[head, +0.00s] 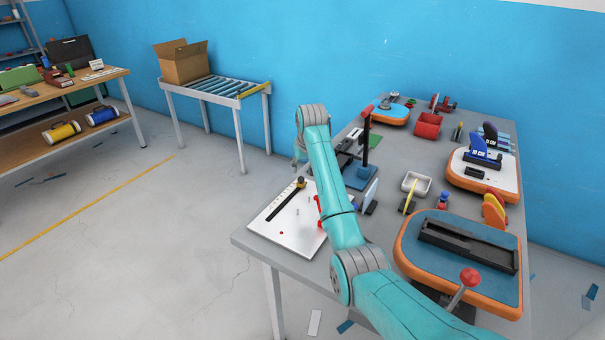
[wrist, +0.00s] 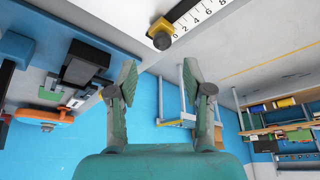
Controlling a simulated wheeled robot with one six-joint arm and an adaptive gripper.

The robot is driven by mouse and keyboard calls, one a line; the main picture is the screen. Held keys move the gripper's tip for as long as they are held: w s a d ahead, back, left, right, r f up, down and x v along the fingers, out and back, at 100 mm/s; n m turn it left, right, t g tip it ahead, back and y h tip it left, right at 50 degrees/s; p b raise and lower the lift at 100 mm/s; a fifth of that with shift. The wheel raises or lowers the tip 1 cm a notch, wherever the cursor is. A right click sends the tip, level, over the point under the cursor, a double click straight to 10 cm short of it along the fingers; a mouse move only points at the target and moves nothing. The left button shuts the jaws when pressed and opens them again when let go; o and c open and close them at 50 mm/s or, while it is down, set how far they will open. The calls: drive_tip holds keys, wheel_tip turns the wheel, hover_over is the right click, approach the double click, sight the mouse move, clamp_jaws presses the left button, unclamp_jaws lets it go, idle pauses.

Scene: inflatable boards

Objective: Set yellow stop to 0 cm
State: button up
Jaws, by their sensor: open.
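The yellow stop (head: 301,183) is a small yellow block with a dark knob at the far end of a black track (head: 282,204) on a white board (head: 262,223). In the wrist view the yellow stop (wrist: 160,28) sits beside the low end of the number scale (wrist: 201,14), close to the 0 mark. Its exact reading cannot be told. My gripper (wrist: 160,82) is open and empty, its two green fingers apart, with the stop beyond the gap and not between them. In the head view my gripper (head: 299,158) hangs near the board's far edge, apart from the stop.
The grey table (head: 400,153) holds a blue-based stand (head: 360,178), a white tray (head: 416,184) and orange-edged inflatable boards (head: 458,284) to the right of my arm. A roller conveyor (head: 215,88) with a cardboard box (head: 183,64) stands at the back left. The floor left of the table is mostly clear.

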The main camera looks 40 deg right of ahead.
drive_tip(key=shift+v, duration=2.8)
